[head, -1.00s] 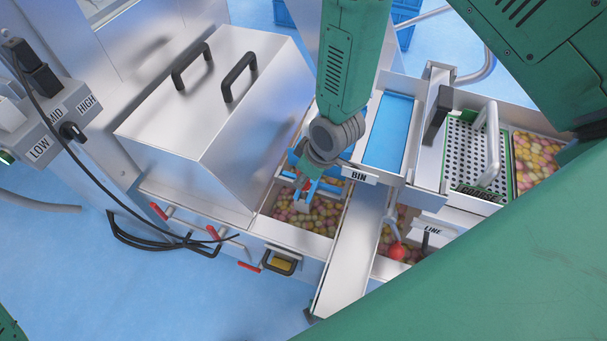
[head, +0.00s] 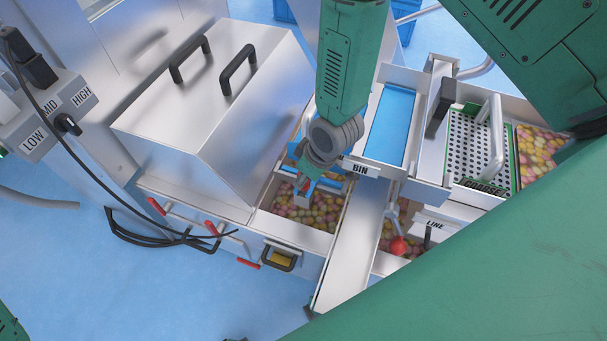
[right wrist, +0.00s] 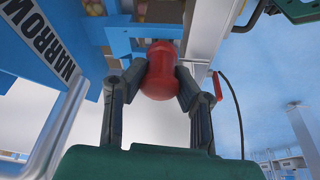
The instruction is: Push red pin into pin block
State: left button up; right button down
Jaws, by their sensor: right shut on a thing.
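The red pin (right wrist: 161,72) shows a rounded red head in the right wrist view. My right gripper (right wrist: 162,88) is shut on that head, with one finger on each side. A blue block (right wrist: 150,32), which looks like the pin block, is right beyond the head. The pin's shaft is hidden, so I cannot tell how deep it sits. In the head view my right gripper (head: 305,181) reaches down over the left candy bin, beside blue parts. Only a bit of red shows there. My left gripper is not seen clearly in either view.
A metal hopper (head: 220,110) with two black handles stands left of my right arm. A slanted metal chute (head: 348,250) is to the right, with a red ball knob (head: 399,246) beyond it. A black cable and red-tipped handles (head: 212,228) are in front.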

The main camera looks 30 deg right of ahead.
jog(key=shift+f, duration=0.5)
jog(key=c, duration=1.2)
grip_release()
jog(key=v, duration=1.2)
jog(key=shift+s+f, duration=0.1)
